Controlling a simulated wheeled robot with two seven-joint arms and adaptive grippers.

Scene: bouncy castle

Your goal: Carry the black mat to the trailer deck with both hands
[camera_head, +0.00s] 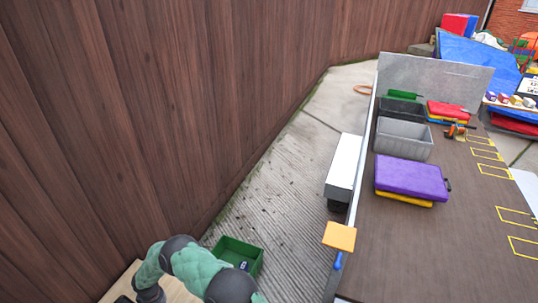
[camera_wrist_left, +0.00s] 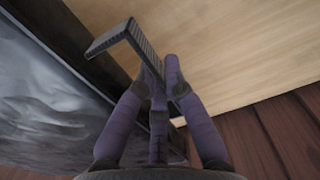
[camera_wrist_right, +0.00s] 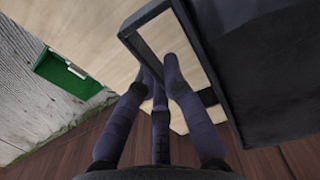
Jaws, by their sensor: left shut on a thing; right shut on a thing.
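The black mat (camera_wrist_right: 265,75) shows in the right wrist view as a dark padded slab with a frame-like black handle (camera_wrist_right: 128,32). My right gripper (camera_wrist_right: 160,72) is shut on this handle. In the left wrist view, my left gripper (camera_wrist_left: 163,75) is shut on a similar black handle (camera_wrist_left: 140,42), beside a dark, shiny surface (camera_wrist_left: 45,115) that looks like the mat. Pale wood lies behind both handles. The head view shows neither the mat nor the fingertips, only my green-sleeved arm at the bottom. The brown trailer deck (camera_head: 405,260) is at the right.
On the deck are a purple case (camera_head: 410,178), a grey crate (camera_head: 403,140), a black crate (camera_head: 402,110) and yellow markings. An orange-yellow block (camera_head: 340,236) is at its near left edge. A green box (camera_head: 238,256) stands on the ground. A brown fence (camera_head: 170,110) borders the left.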

